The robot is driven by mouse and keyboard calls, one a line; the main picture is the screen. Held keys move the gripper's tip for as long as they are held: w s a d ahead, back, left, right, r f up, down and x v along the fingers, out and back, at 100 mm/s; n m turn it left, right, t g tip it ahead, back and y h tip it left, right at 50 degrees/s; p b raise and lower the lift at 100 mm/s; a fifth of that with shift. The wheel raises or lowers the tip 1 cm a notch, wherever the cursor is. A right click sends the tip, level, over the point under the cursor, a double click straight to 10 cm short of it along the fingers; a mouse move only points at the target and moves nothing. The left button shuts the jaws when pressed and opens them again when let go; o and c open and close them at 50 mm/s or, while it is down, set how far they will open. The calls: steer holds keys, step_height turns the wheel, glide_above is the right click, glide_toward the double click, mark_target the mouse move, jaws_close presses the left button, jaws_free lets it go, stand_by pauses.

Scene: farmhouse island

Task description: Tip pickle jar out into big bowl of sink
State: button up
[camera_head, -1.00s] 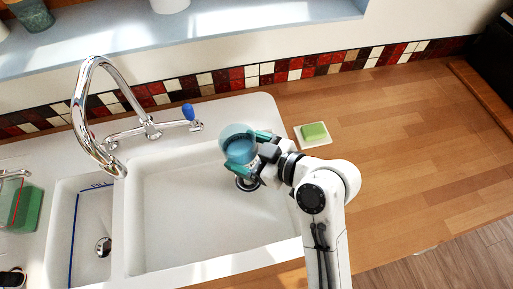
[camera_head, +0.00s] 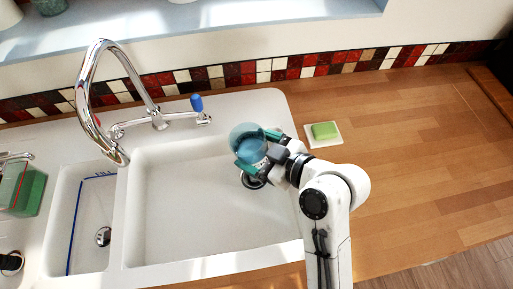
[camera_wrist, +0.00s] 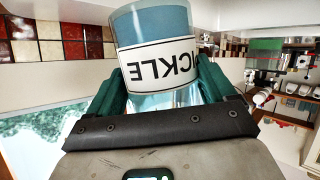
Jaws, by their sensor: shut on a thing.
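The pickle jar (camera_head: 247,139) is clear, with blue contents and a white label. The wrist view shows the jar (camera_wrist: 165,28) with its label letters upside down in that inverted picture, so the jar stands about upright. The blue fills the end at the picture's top. My gripper (camera_head: 262,150) is shut around the jar, with teal fingers on both sides; the gripper also shows in the wrist view (camera_wrist: 158,92). It holds the jar above the right part of the sink's big bowl (camera_head: 190,210), near its drain (camera_head: 253,181). The bowl floor looks bare and white.
The chrome faucet (camera_head: 92,95) arches at the left, with a blue-tipped handle (camera_head: 197,103). A smaller bowl (camera_head: 88,220) with a blue line lies left. Green soap (camera_head: 325,130) sits on a white dish to the right. The wooden counter (camera_head: 420,150) is mostly clear.

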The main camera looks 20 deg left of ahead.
steer(key=shift+f+b, duration=0.55)
steer(key=shift+f, duration=0.15)
steer(key=n, duration=0.1)
steer(key=t+h, duration=0.1)
steer(key=n, duration=0.1)
steer(key=shift+w+d+r+n+t+h+b, duration=0.2)
steer(key=shift+w+r+n+t+h+b, duration=0.1)
steer(key=shift+t+h+b, duration=0.1)
steer(key=shift+f+n+t+h+b, duration=0.25)
steer(key=shift+n+t+h+b, duration=0.45)
steer(key=shift+n, duration=0.3)
steer(key=shift+f+n+t+h, duration=0.2)
steer(key=shift+n+t+h, duration=0.1)
steer(key=shift+n+t, duration=0.2)
steer(key=shift+r, duration=0.25)
steer(key=shift+f+t+b, duration=0.3)
steer(key=shift+f+b, duration=0.25)
steer(key=shift+f, duration=0.1)
steer(key=shift+s+n+h, duration=0.1)
steer(key=shift+n+h, duration=0.2)
steer(key=shift+n, duration=0.1)
